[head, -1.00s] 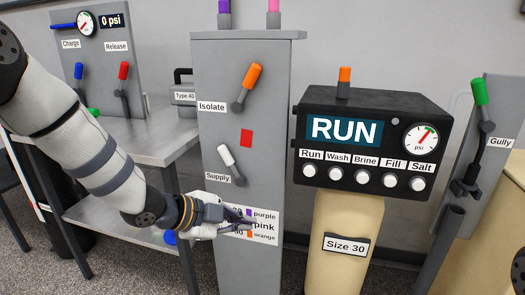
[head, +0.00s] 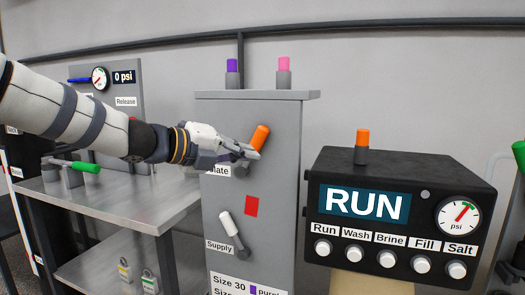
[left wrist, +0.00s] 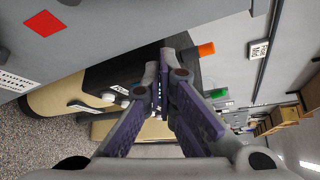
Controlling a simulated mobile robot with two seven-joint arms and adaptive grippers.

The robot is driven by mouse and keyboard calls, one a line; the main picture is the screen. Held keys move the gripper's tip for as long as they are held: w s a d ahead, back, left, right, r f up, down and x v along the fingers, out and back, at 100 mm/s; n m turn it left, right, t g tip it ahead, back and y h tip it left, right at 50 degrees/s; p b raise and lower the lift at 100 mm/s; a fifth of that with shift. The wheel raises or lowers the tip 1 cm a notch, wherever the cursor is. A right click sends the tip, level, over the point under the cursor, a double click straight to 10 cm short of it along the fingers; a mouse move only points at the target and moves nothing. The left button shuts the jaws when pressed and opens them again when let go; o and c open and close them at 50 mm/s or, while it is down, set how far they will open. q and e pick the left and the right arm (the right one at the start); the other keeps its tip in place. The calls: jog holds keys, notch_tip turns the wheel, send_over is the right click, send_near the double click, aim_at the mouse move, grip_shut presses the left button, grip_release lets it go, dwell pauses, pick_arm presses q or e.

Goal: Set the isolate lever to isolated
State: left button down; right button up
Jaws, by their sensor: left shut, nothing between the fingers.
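The isolate lever (head: 260,136) has an orange handle and sits on the upper front of the grey cabinet (head: 280,190). It leans up and to the right in the head view. My left gripper (head: 254,155) is shut and empty, in front of the lever's lower part. It hides some of the pivot and part of the Isolate label (head: 217,171); I cannot tell whether it touches the lever. In the left wrist view my fingers (left wrist: 164,88) are together and the isolate lever does not show. My right gripper is not in view.
Below are a red square (head: 251,206) and the white-handled supply lever (head: 231,230). Purple (head: 232,66) and pink (head: 284,64) handles stand on the cabinet top. A black control box (head: 420,185) reading RUN stands to the right. A metal bench (head: 110,210) stands left.

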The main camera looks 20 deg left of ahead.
pick_arm(q)
jog(key=w, duration=0.2)
jog(key=w+d, duration=0.1)
jog(key=w, duration=0.2)
jog(key=w+d+f, duration=0.1)
jog(key=w, duration=0.2)
jog(key=shift+b, duration=0.35)
jog(key=shift+a+r, duration=0.15)
jog(key=shift+a, duration=0.25)
jog(key=shift+w, duration=0.15)
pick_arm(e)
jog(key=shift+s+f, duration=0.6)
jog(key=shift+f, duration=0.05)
